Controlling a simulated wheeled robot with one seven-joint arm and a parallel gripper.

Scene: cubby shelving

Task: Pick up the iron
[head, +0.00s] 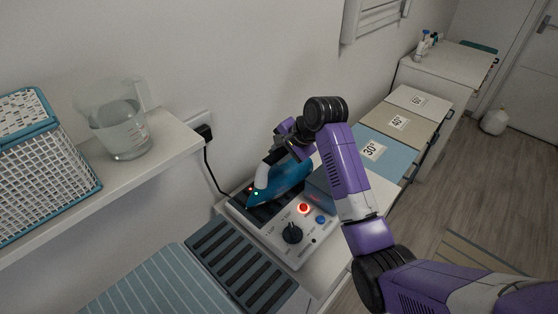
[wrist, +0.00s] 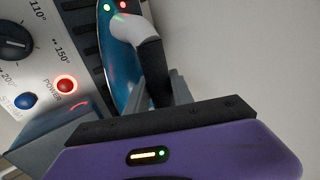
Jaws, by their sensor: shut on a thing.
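The iron (head: 289,178) has a blue body with a white and black handle. In the head view it rests on or just above a station with dark slats and a control panel (head: 304,236); I cannot tell whether it touches. My gripper (head: 279,150) is above the iron, shut on its handle. In the wrist view the fingers (wrist: 160,95) close around the dark part of the handle (wrist: 157,68), and the blue body (wrist: 122,62) lies beyond. The iron's tip points to the lower left in the head view.
The panel has a lit red button (head: 303,208) and a dark knob (head: 292,233). A shelf (head: 160,143) at left holds a clear jug (head: 122,130) and a white basket (head: 45,165). Bins marked by temperature (head: 398,122) stand at right. The wall is close behind.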

